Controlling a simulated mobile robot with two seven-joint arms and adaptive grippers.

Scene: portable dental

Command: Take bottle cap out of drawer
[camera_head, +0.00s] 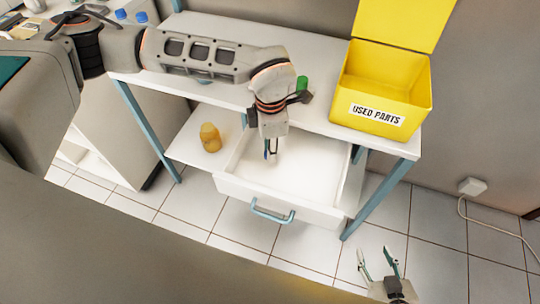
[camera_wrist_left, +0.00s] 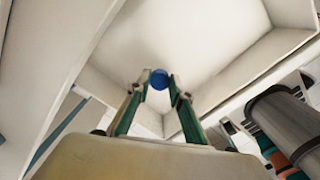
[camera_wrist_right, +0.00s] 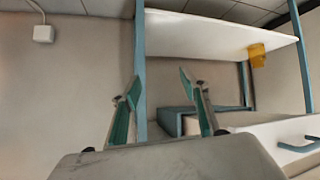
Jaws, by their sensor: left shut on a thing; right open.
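The white drawer (camera_head: 315,179) is pulled open under the table. My left gripper (camera_head: 271,152) reaches down into it near its left side. In the left wrist view my left gripper (camera_wrist_left: 161,84) is shut on a round blue bottle cap (camera_wrist_left: 159,78) held between its fingertips, with the white drawer floor behind. In the head view the cap is mostly hidden by the gripper. My right gripper (camera_head: 378,262) is open and empty, low over the floor to the right of the drawer. It also shows open in the right wrist view (camera_wrist_right: 157,85).
A yellow "USED PARTS" bin (camera_head: 382,88) with a raised lid stands on the white table (camera_head: 225,96). A green object (camera_head: 302,83) is on the tabletop behind my left wrist. A yellow bottle-like object (camera_head: 210,137) stands on the lower shelf. The blue drawer handle (camera_head: 271,212) juts forward.

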